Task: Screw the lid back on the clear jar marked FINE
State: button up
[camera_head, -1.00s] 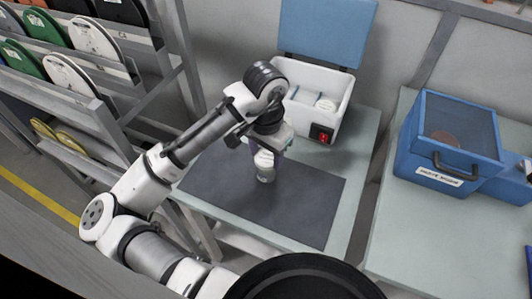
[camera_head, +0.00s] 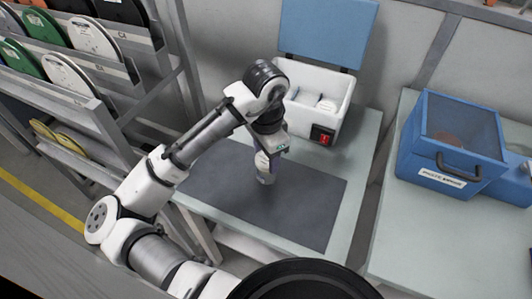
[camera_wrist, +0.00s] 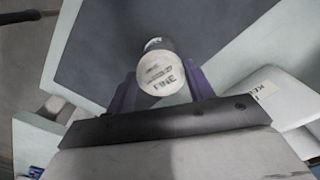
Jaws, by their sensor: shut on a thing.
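My gripper (camera_head: 268,160) points down over the dark mat and is shut on the white lid. The lid (camera_wrist: 160,74) shows in the wrist view between two purple fingers, with "FINE" printed on its top. In the head view the lid (camera_head: 262,160) sits at the top of the small jar (camera_head: 265,178), which stands upright on the mat. In the wrist view most of the jar is hidden under the lid; a dark part (camera_wrist: 157,44) shows beyond its edge. I cannot tell how far the lid is threaded.
The dark mat (camera_head: 215,180) lies on a pale table and is otherwise clear. Behind it stands an open white box (camera_head: 345,95) with a red switch and white items inside. A blue case (camera_head: 450,150) stands on the right table. A rack (camera_head: 110,75) of discs stands left.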

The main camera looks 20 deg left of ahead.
jog(key=m, duration=0.3)
jog(key=shift+m, duration=0.3)
jog(key=shift+w+m+b, duration=0.1)
jog(key=shift+m+b, duration=0.4)
jog(key=shift+m, duration=1.5)
jog(key=m, duration=0.4)
jog(key=shift+w+b, duration=0.1)
jog(key=shift+b, duration=0.3)
